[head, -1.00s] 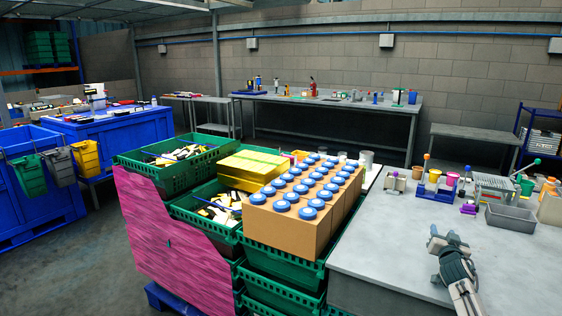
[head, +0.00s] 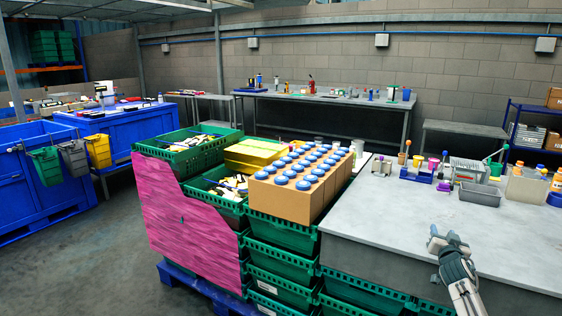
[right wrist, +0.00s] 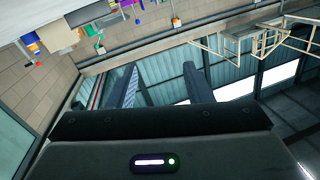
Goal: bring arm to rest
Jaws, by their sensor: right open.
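My right gripper (head: 448,238) is at the lower right of the head view, in front of the grey worktable (head: 400,225) and over its near part. It is open and empty. In the right wrist view its two dark fingers (right wrist: 160,88) stand apart, with only the far wall and roof between them. My left gripper is not in view.
A cardboard box of blue-lidded jars (head: 298,182) sits on stacked green crates (head: 275,268), left of the worktable. A pink panel (head: 190,220) covers the stack's side. A grey tray (head: 480,194) and small colourful items stand at the worktable's back. Open floor (head: 80,265) lies at left.

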